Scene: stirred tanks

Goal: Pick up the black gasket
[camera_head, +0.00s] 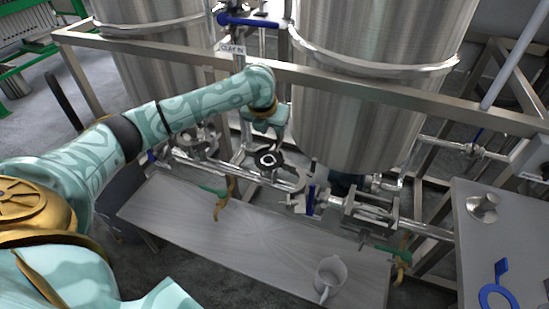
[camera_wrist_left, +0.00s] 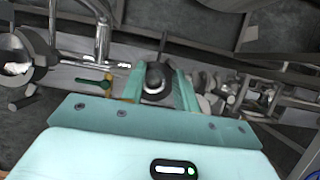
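My left gripper (camera_head: 272,143) hangs over the pipework in front of the tanks, pointing down. The black gasket (camera_head: 268,159) is a small black ring with a paler middle, right at its fingertips. In the left wrist view the gasket (camera_wrist_left: 158,76) fills the gap between the two teal fingers of my left gripper (camera_wrist_left: 160,82), with no clear gap on either side. The gripper looks shut on it. My right gripper is not in view.
Two steel tanks (camera_head: 370,85) stand behind a metal frame (camera_head: 330,76). Valves and pipes run below them. A grey bench (camera_head: 250,250) in front bears a small jug (camera_head: 329,277). At the right, a grey surface (camera_head: 500,245) bears a blue ring-shaped tool (camera_head: 497,292) and a metal part (camera_head: 482,207).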

